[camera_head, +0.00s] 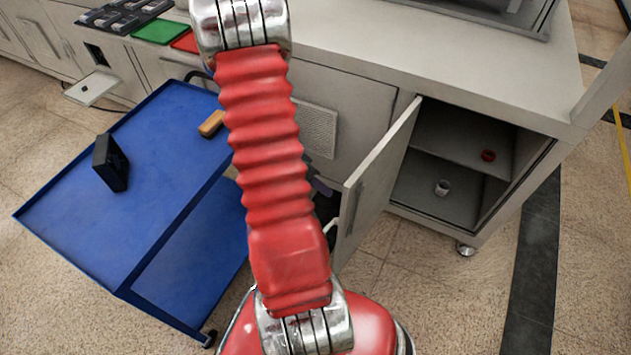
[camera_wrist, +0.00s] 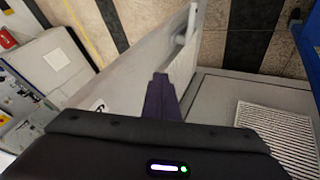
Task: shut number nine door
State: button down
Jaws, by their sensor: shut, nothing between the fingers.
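A pale grey cabinet door (camera_head: 372,185) stands swung open on the right of the head view, beside a compartment open at the front. In the wrist view the door (camera_wrist: 135,75) runs diagonally, with a handle at its far end. A partly hidden white label (camera_wrist: 98,106) on it bears a digit I cannot read surely. My gripper (camera_wrist: 160,80) is shut and empty, its dark purple fingers close to the door; I cannot tell whether they touch. In the head view my red arm hides most of the gripper, with a dark bit (camera_head: 318,185) showing left of the door.
The open compartment (camera_head: 430,205) holds a white cup (camera_head: 442,187) and a small red ring-like thing (camera_head: 488,155). A blue cart (camera_head: 70,215) stands at left, bearing a black box (camera_head: 111,163) and an orange-brown block (camera_head: 211,123). A worktop (camera_head: 390,45) extends above.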

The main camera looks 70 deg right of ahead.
jog(key=shift+s+a+f, duration=0.1)
jog(key=shift+s+a, duration=0.15)
jog(key=shift+s, duration=0.8)
jog(key=shift+s+a+f, duration=0.1)
jog(key=shift+s+a, duration=0.15)
jog(key=shift+s, duration=0.8)
jog(key=shift+s, duration=0.15)
